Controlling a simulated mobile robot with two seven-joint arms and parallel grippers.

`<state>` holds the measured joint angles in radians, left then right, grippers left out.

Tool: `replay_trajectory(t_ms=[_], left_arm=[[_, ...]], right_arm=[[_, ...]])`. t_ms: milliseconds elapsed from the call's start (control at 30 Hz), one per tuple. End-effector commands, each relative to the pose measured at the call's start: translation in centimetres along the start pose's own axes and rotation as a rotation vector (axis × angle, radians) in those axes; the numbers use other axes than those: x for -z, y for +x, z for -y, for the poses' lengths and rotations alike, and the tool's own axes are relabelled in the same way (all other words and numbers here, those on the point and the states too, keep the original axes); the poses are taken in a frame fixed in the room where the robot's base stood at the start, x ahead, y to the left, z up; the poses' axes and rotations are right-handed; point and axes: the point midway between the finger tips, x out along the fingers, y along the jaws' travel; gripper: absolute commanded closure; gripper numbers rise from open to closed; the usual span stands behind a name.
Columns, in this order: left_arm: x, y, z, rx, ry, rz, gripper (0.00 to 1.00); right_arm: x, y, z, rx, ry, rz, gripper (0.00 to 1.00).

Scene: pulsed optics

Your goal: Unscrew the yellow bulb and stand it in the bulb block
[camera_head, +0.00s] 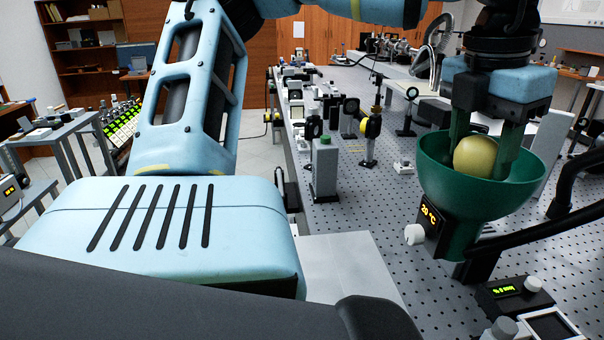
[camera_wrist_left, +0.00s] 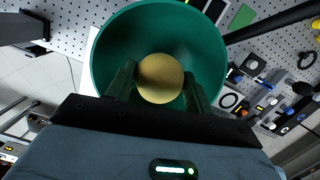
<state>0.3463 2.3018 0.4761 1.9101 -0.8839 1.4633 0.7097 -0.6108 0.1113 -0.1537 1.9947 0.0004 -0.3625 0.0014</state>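The yellow bulb (camera_head: 475,157) sits inside a green bowl-shaped shade (camera_head: 435,178) at the right of the head view. My left gripper (camera_head: 483,150) reaches down into the shade, with one finger on each side of the bulb. In the left wrist view, the fingers (camera_wrist_left: 160,84) flank the bulb (camera_wrist_left: 160,78) closely and appear to touch it, inside the green shade (camera_wrist_left: 107,50). The bulb's base is hidden. I cannot identify the bulb block in either view. My right gripper is not in view.
The shade's dark housing has a display and white knob (camera_head: 414,234). A black arm or tube (camera_head: 550,232) runs right from it. Small instruments (camera_head: 510,291) stand in front. Optics mounts (camera_head: 370,135) and a grey post with green top (camera_head: 325,170) crowd the perforated table (camera_head: 375,215).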

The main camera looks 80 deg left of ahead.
Motion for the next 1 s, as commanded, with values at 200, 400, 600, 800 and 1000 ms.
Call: replay_trajectory(t_ms=[200,400,600,800,1000], left_arm=[[0.0,0.0,0.0,0.000,-0.001,0.000,0.75],[0.0,0.1,0.0,-0.015,-0.078,0.001,0.82],[-0.1,0.1,0.0,-0.053,-0.325,0.002,0.93],[0.0,0.0,0.0,-0.063,-0.421,0.000,0.94],[0.0,0.0,0.0,-0.063,-0.420,-0.002,0.94]], right_arm=[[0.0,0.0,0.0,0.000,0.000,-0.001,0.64],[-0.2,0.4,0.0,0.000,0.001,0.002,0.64],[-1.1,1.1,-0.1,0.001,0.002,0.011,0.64],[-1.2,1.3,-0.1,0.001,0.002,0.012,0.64],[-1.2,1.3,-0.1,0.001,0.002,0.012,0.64]])
